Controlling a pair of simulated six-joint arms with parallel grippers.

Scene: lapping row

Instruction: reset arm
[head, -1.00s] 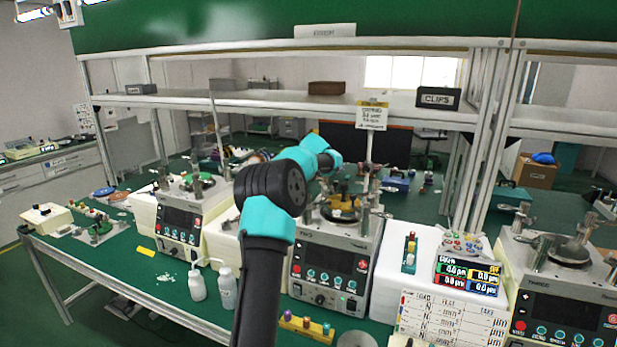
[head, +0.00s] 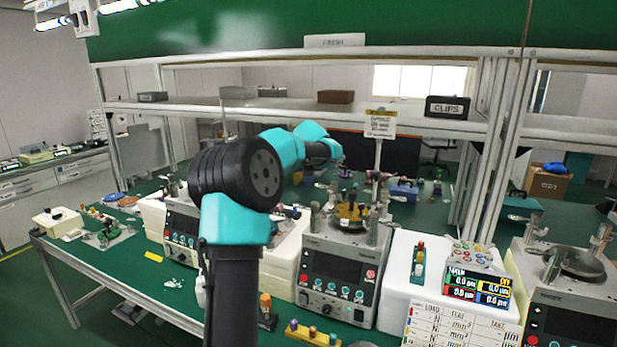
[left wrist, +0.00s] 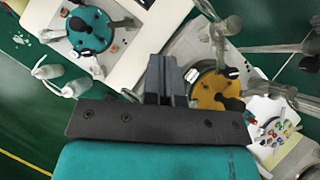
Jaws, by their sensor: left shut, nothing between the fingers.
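My left arm (head: 240,180) rises from the bottom of the head view and reaches away over the bench. Its gripper cannot be made out there. In the left wrist view my left gripper (left wrist: 167,80) is shut and empty, with the bench and lapping machines below and beyond it. A machine with a yellow plate (left wrist: 213,90) lies just right of the fingers, and one with a teal plate (left wrist: 91,30) is at upper left. I cannot tell the exact height of the fingers above them. My right gripper is in neither view.
The middle machine (head: 338,270) stands right of my arm, another (head: 182,228) left of it, a third (head: 570,290) at far right. Squeeze bottles (left wrist: 62,82) stand close by. The front-left green bench top is fairly clear.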

